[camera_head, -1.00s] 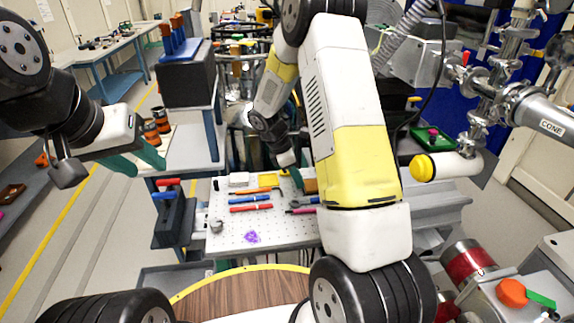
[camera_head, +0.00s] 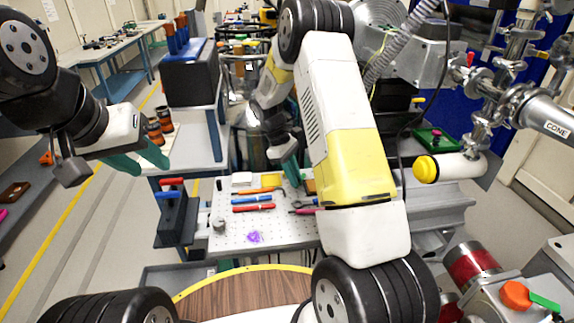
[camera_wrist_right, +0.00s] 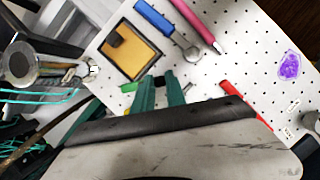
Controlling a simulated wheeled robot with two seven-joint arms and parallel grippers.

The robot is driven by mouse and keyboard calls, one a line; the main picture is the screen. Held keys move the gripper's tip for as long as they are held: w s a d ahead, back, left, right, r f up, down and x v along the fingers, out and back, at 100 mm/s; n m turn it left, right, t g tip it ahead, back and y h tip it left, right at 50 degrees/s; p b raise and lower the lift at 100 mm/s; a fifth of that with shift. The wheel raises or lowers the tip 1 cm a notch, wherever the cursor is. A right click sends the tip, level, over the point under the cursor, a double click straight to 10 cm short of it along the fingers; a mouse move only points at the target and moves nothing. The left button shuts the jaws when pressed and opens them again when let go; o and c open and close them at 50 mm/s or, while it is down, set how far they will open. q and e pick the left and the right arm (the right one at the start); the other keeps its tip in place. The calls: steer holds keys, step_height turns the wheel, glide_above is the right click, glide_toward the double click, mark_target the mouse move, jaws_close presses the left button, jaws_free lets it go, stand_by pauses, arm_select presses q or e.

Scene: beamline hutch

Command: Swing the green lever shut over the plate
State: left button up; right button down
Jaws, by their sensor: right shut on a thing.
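The yellow-orange plate (camera_wrist_right: 133,50) sits in a dark square frame on the white pegboard in the right wrist view. In the head view only a brown-orange edge of it (camera_head: 310,187) shows beside my arm. A short green piece, apparently the green lever (camera_wrist_right: 128,87), lies just off the plate's near edge, against my right gripper's fingers. My right gripper (camera_wrist_right: 160,88) is shut on it; the grip itself is mostly hidden. It also shows in the head view (camera_head: 291,178), low over the board. My left gripper (camera_head: 138,163) is open and empty, far to the left.
A blue wrench (camera_wrist_right: 155,18), a pink-handled tool (camera_wrist_right: 195,22) and a purple patch (camera_wrist_right: 289,65) are on the board. Red and blue tools (camera_head: 252,203) lie further left. A separate orange knob with a green handle (camera_head: 515,294) stands at lower right.

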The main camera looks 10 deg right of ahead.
steer(key=m, duration=0.2)
steer(key=w+m+y, duration=0.1)
steer(key=m+g, duration=0.1)
steer(key=m, duration=0.1)
steer(key=shift+w+a+m+y, duration=0.3)
steer(key=shift+a+y, duration=0.1)
steer(key=m, duration=0.1)
steer(key=w+m+y, duration=0.1)
steer(key=m, duration=0.1)
steer(key=m+y, duration=0.1)
steer(key=m, duration=0.1)
steer(key=shift+w+g, duration=0.25)
steer(key=shift+g, duration=0.05)
steer(key=shift+m, duration=0.3)
steer(key=c, duration=1.4)
jaws_free()
steer(key=shift+o, duration=0.2)
steer(key=v, duration=0.7)
steer(key=shift+w+r, duration=0.25)
steer(key=shift+r, duration=0.1)
